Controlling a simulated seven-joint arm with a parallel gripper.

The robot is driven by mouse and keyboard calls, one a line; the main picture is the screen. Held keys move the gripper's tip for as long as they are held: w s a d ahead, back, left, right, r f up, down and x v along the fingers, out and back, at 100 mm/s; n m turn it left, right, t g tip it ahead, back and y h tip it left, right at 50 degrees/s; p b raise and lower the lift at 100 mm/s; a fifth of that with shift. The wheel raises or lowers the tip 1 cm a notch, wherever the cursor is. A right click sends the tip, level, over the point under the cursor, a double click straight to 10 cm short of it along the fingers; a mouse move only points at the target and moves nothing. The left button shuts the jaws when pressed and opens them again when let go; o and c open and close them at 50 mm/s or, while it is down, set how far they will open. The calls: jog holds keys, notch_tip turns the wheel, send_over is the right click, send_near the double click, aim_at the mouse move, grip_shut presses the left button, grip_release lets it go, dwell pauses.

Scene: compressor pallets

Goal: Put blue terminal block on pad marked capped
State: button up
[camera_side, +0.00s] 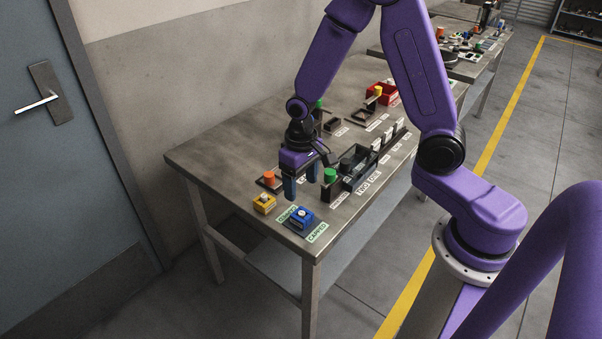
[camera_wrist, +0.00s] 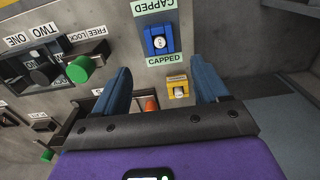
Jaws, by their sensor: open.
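The blue terminal block (camera_side: 301,217) sits on the dark pad marked CAPPED (camera_side: 289,228) near the table's front corner. In the wrist view the block (camera_wrist: 160,42) lies on the pad between two CAPPED labels (camera_wrist: 163,59). My gripper (camera_side: 305,190) is above the table, behind the block in the side view. It is open and empty, with its blue fingers (camera_wrist: 161,80) apart in the wrist view. The block is beyond the fingertips and clear of them.
A yellow block (camera_side: 264,204) with a white top stands left of the pad. An orange-topped piece (camera_side: 269,178) stands behind it. A green-topped piece (camera_side: 330,176) and a dark rack with labels (camera_side: 362,165) are to the right. A red bin (camera_side: 384,92) is farther back.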

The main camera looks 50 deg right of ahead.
jog(key=s+a+r+n, duration=0.1)
jog(key=s+r+n, duration=0.5)
jog(key=s, duration=0.5)
jog(key=s+r+n, duration=0.6)
jog(key=s+r, duration=0.1)
jog(key=s, duration=0.4)
jog(key=shift+s+a+n, duration=0.25)
jog(key=shift+a+n, duration=0.05)
jog(key=shift+a, duration=0.1)
dwell(0.6)
